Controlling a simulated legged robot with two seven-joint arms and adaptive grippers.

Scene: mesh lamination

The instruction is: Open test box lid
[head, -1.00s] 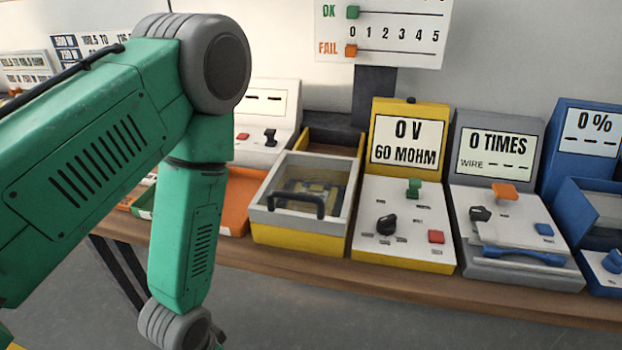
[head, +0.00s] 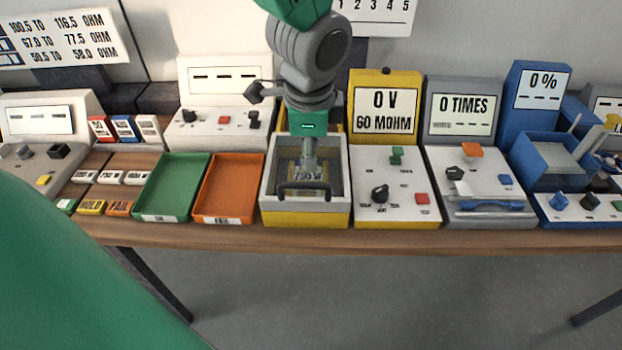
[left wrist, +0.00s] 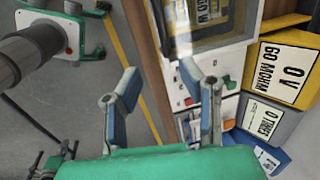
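The test box (head: 335,215) has a yellow and grey body, a see-through lid and a dark handle (head: 305,187) at its front. The lid looks closed, with a labelled part showing inside. My left gripper (head: 309,165) comes down from above, over the lid and just behind the handle in the head view. In the left wrist view my left gripper (left wrist: 160,76) has its two blue-grey fingers spread with nothing between the tips. The dark handle (left wrist: 158,28) lies beyond them, and I cannot tell whether they touch anything. My right gripper is not in view.
A yellow 0 V tester (head: 375,160) stands close right of the box, then a grey 0 TIMES tester (head: 480,180) and blue units. An orange tray (head: 232,185) and a green tray (head: 170,190) lie to the left. Another instrument (head: 195,130) stands behind the trays.

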